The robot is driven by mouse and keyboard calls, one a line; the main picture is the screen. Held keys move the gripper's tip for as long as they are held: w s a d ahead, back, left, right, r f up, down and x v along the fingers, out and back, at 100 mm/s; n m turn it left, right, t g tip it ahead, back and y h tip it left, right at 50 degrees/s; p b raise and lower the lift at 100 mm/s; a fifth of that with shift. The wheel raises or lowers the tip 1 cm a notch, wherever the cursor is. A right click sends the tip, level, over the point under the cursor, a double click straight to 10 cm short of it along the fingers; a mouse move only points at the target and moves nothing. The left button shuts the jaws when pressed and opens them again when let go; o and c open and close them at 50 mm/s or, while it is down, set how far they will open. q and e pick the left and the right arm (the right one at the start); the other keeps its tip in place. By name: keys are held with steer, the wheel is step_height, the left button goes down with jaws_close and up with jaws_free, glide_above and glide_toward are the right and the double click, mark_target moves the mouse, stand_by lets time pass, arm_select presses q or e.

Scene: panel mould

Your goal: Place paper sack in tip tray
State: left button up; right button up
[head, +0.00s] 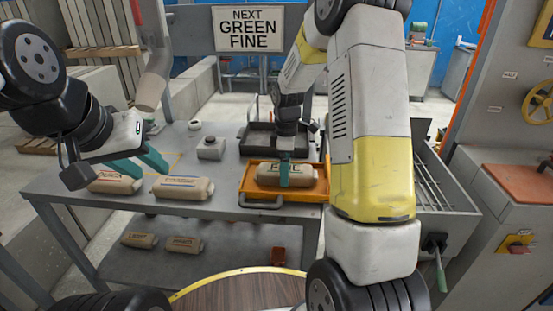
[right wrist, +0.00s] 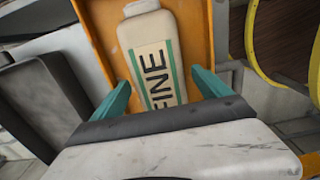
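A tan paper sack (head: 283,168) marked FINE, with green stripes on its label, lies in the orange tray (head: 316,196) on the table. The sack (right wrist: 150,40) fills the middle of the right wrist view, over the orange tray floor (right wrist: 90,15). My right gripper (head: 286,172) is down at this sack. Its teal fingers (right wrist: 160,85) stand on both sides of the sack, with a gap at the right finger. My left gripper (head: 138,165) is open and empty, above and beside the leftmost table sack (head: 115,183). Its label is partly hidden.
Another sack (head: 183,188) lies left of the orange tray. Two more sacks (head: 138,240) are on the lower shelf. A dark tray (head: 258,140) stands behind the orange one. A grey barred bin (head: 445,190) is at right. A sign (head: 248,28) reads NEXT GREEN FINE.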

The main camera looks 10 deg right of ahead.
steer(key=shift+r, duration=0.1)
step_height(320, 180, up, 12)
steer(key=s+r+m+t, duration=0.2)
steer(key=s+r+m, duration=0.4)
steer(key=s+r, duration=0.3)
steer(key=s+a+m+t+y, duration=0.2)
steer(key=s+m+t, duration=0.2)
steer(key=s+m, duration=0.4)
steer(key=s, duration=0.7)
steer(key=shift+s+r, duration=0.15)
steer(key=shift+r, duration=0.1)
